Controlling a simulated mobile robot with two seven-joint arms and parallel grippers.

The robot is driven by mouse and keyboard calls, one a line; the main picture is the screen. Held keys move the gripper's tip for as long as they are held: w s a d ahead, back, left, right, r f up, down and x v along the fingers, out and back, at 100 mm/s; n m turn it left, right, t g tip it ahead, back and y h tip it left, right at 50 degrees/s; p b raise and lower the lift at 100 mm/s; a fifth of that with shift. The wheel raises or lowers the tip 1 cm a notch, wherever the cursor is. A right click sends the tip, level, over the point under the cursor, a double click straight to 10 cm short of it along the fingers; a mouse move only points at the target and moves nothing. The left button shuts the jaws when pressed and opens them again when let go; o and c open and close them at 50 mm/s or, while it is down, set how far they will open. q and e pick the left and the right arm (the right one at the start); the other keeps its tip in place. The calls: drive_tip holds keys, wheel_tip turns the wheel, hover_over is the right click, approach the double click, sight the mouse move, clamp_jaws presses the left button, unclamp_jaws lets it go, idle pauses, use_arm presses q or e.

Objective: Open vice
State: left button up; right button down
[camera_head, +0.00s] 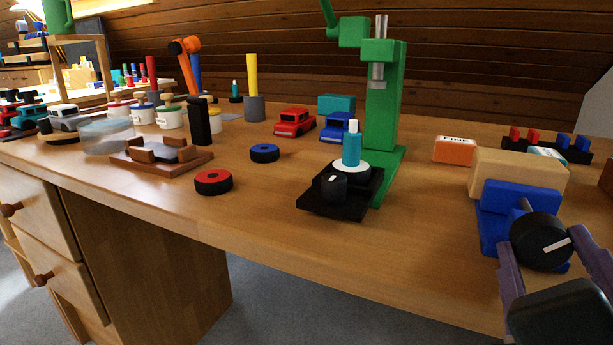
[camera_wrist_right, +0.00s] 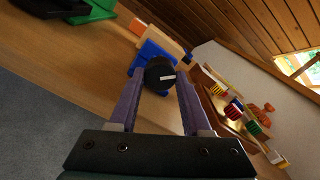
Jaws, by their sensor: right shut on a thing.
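The blue vice (camera_head: 500,233) stands at the right front edge of the bench, with a pale wood block (camera_head: 520,172) at its far side. Whether the block is clamped is hard to tell. A grey screw rod leads to its round black knob (camera_head: 540,242), which has a white mark. My right gripper (camera_head: 541,238) has its purple fingers on either side of the knob and is shut on it. The right wrist view shows the knob (camera_wrist_right: 160,75) between the fingertips, with the blue vice (camera_wrist_right: 149,53) behind it. My left gripper is not in view.
The bench front between press and vice is clear.

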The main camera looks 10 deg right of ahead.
drive_tip(key=shift+r+n, duration=0.15)
drive_tip(key=shift+n, duration=0.25)
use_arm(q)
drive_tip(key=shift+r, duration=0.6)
use_arm(e)
drive_tip(key=shift+f, duration=0.2)
drive_tip(key=shift+c, duration=1.8)
unclamp_jaws()
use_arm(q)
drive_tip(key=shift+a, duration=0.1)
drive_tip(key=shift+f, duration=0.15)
